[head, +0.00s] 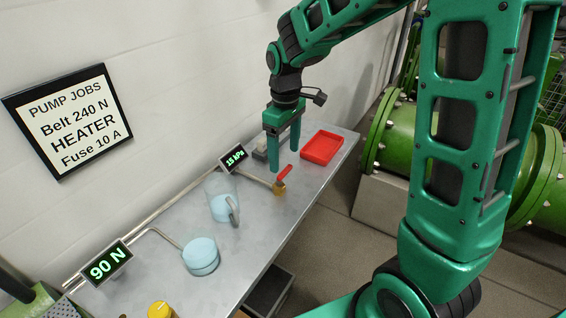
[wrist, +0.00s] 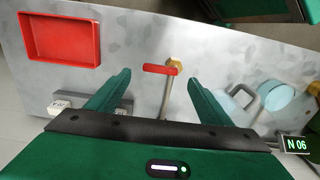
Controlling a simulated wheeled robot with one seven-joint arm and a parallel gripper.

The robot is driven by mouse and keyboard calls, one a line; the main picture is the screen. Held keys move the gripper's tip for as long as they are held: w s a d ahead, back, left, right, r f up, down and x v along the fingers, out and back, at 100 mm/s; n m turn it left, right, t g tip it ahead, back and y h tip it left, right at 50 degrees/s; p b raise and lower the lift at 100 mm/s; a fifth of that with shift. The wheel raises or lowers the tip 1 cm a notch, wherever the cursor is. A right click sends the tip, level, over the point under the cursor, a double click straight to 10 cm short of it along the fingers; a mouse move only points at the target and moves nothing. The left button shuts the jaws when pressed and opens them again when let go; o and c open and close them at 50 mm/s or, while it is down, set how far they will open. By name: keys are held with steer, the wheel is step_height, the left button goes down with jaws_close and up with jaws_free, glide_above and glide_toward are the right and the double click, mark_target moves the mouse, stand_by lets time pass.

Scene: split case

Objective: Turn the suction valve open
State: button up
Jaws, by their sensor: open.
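The suction valve has a red lever handle (head: 285,173) on a brass body (head: 279,187), at the end of a thin pipe on the metal bench. In the wrist view the red handle (wrist: 160,69) lies crosswise between my fingertips, with the brass body (wrist: 175,61) just beyond. My gripper (head: 284,162) is green, points down over the bench beside the valve and is open. It also shows in the wrist view (wrist: 158,78), with nothing held. The gap in height between the fingertips and the handle is hard to tell. A small display (head: 233,158) near the valve reads 15 kPa.
A red tray (head: 321,147) lies beyond my gripper. A clear jug (head: 221,203) and a round pale-blue vessel (head: 201,256) stand nearer on the bench (head: 262,237). A 90 N display (head: 107,262) and a yellow-topped item (head: 160,310) are at lower left. The wall runs behind.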

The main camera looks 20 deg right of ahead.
mark_target(287, 170)
step_height(287, 170, up, 6)
steer(key=shift+f, duration=0.1)
stand_by(0.5)
steer(key=s+d+r+m, duration=0.1)
steer(key=s+d+m, duration=0.7)
steer(key=s+d, duration=0.6)
steer(key=s+d+f+m, duration=0.1)
steer(key=s+m, duration=0.2)
steer(key=s, duration=0.4)
steer(key=s+d+f+m, duration=0.1)
steer(key=s+m, duration=0.1)
steer(key=s, duration=0.5)
steer(key=shift+d+f+m, duration=0.25)
steer(key=shift+d+m, duration=0.05)
steer(key=shift+m, duration=0.1)
steer(key=shift+w+f, duration=0.25)
steer(key=shift+w, duration=0.3)
